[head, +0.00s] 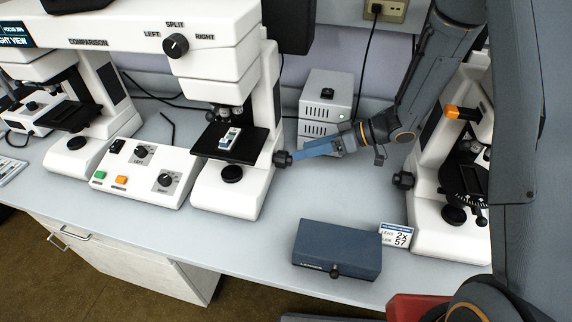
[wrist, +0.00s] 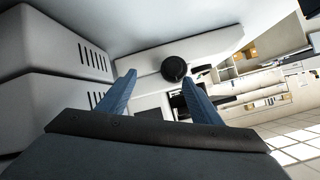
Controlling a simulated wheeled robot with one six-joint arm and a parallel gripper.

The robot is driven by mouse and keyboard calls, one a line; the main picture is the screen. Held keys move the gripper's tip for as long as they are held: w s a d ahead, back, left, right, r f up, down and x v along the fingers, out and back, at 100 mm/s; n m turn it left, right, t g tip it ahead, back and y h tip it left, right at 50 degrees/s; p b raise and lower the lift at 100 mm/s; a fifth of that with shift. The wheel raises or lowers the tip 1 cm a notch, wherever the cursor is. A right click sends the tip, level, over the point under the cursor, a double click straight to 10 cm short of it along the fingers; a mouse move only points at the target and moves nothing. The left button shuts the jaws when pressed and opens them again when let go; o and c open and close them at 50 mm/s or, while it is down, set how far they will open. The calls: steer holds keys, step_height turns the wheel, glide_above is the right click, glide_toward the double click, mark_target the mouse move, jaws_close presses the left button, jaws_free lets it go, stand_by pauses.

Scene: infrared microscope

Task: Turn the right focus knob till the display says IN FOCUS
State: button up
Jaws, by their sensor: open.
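The right focus knob (head: 283,159) is a black round knob low on the right side of the white comparison microscope's right stand. In the wrist view the knob (wrist: 174,68) shows end-on between the blue fingertips, nearer the right one. My gripper (head: 296,155) points left at the knob, its tips right by it. The fingers (wrist: 160,80) are apart with nothing held; I cannot tell whether they touch the knob. The display (head: 15,36) is cut off at the upper left; its lower line ends in "GHT VIEW" and its upper line is too small to read surely.
A grey vented box (head: 325,100) stands behind my gripper. A dark blue case (head: 337,250) and a small sign (head: 396,236) lie in front. Another white microscope (head: 425,215) stands at right. A control box (head: 145,172) with knobs sits left of the right stand.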

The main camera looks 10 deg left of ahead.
mark_target(287, 160)
steer(key=shift+s+d+f+n+g+y+b, duration=0.35)
steer(key=shift+s+d+n+g+y+b, duration=0.2)
steer(key=shift+s+g+y, duration=0.3)
steer(key=shift+a, duration=0.1)
steer(key=b+x, duration=0.3)
steer(key=x, duration=0.4)
steer(key=shift+s+a, duration=0.1)
steer(key=shift+a, duration=0.15)
steer(key=shift+r, duration=0.1)
steer(key=shift+c, duration=0.4)
steer(key=c, duration=1)
